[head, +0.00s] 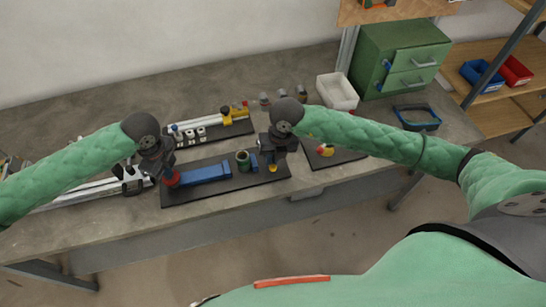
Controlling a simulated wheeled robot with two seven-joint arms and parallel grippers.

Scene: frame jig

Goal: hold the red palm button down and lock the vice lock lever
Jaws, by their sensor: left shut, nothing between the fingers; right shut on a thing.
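The red palm button (174,181) is at the left end of a dark base plate (225,183). My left gripper (167,175) is shut and empty, its fingertips at the top of the button. They look to be touching it; how far the button is pressed is too small to tell. A blue vice (205,173) lies on the same plate, with a dark green cylinder (243,160) towards its right end. My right gripper (273,164) is shut on the yellow-ended vice lock lever (273,169) at the plate's right end. The fingers hide most of the lever.
Behind is another dark plate (237,129) with a yellow-and-white fixture. A dark mat (343,157) with a red-and-yellow part (325,150) lies to the right. The bench's front strip is clear.

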